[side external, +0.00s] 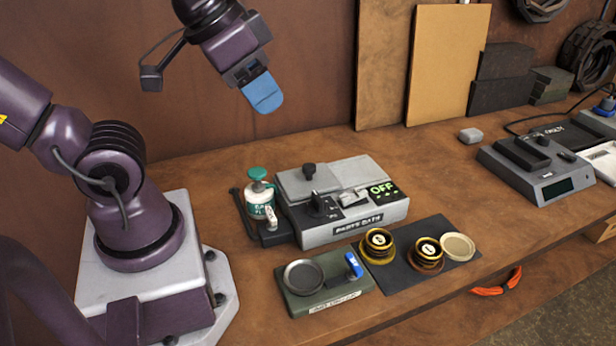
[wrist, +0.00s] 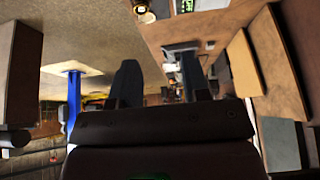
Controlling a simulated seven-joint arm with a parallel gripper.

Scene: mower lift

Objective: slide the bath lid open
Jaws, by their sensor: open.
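The parts bath (side external: 318,237) is a grey box labelled "PARTS BATH" in the middle of the workbench. Its flat grey lid (side external: 290,186) lies on top at the left back, with a black knob (side external: 309,171) standing up from it. A green "OFF" sign (side external: 383,189) shows at the bath's right end. My gripper (side external: 263,96) hangs in the air above and behind the bath, blue fingertips pointing down, touching nothing. In the wrist view, the two fingers of my gripper (wrist: 160,75) stand apart with nothing between them.
A green-capped bottle (side external: 259,197) stands left of the bath. In front are a green stand (side external: 322,292) with a round dish and blue clip, and a dark mat (side external: 398,277) with gold-and-black round parts and a shallow dish (side external: 458,246). A grey device (side external: 540,175) sits right.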

